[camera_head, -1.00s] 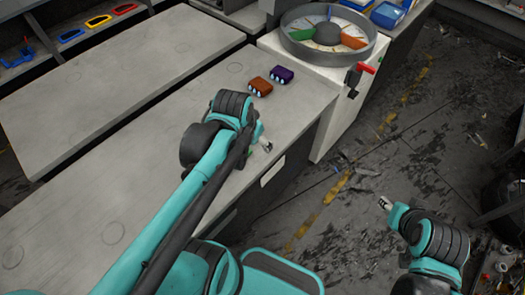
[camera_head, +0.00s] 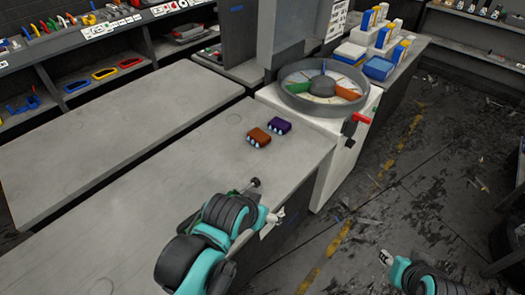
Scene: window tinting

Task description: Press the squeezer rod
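A red-handled lever (camera_head: 357,118) with a dark joint sticks out from the right side of a white cabinet (camera_head: 344,156). It is the only rod-like control I can make out, and I cannot tell for sure that it is the squeezer rod. A round grey drum with coloured segments (camera_head: 296,103) sits on top of the cabinet. My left gripper (camera_head: 274,221) is over the table's right edge, well below and left of the lever and apart from it. My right gripper (camera_head: 386,257) hangs over the floor at lower right, also apart from the lever. Both fingertips are too small to judge.
An orange-brown block (camera_head: 258,137) and a purple block (camera_head: 280,126) lie on the grey table (camera_head: 150,190). A small dark-tipped thing (camera_head: 255,183) shows just behind my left gripper. Bottles and blue boxes (camera_head: 378,67) stand beyond the drum. The floor right of the cabinet is open.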

